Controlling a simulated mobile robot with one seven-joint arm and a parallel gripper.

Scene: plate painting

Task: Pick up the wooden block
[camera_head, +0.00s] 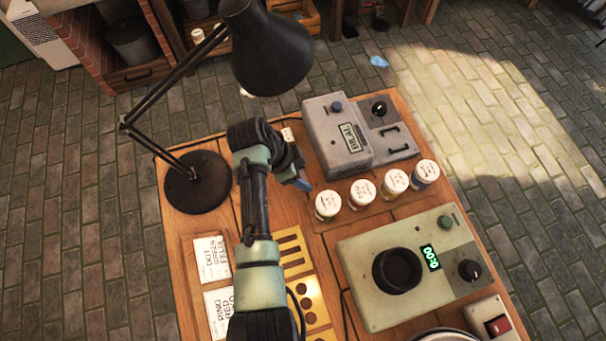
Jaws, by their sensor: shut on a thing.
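My gripper (301,181) is at the end of my arm, over the table between the lamp and the grey machine. It is small in view and partly hidden by my wrist. It is shut on a small bluish thing (304,185) beside the leftmost white-lidded jar (328,205). I cannot tell whether this is the wooden block. No wooden block shows clearly elsewhere on the table.
A black desk lamp (197,181) stands at the left. Several lidded jars line up before the grey machine (338,138). A green-grey machine with a round black well (397,270) is at the right front. Yellow cutout plates (291,251) and white cards (212,258) flank my arm.

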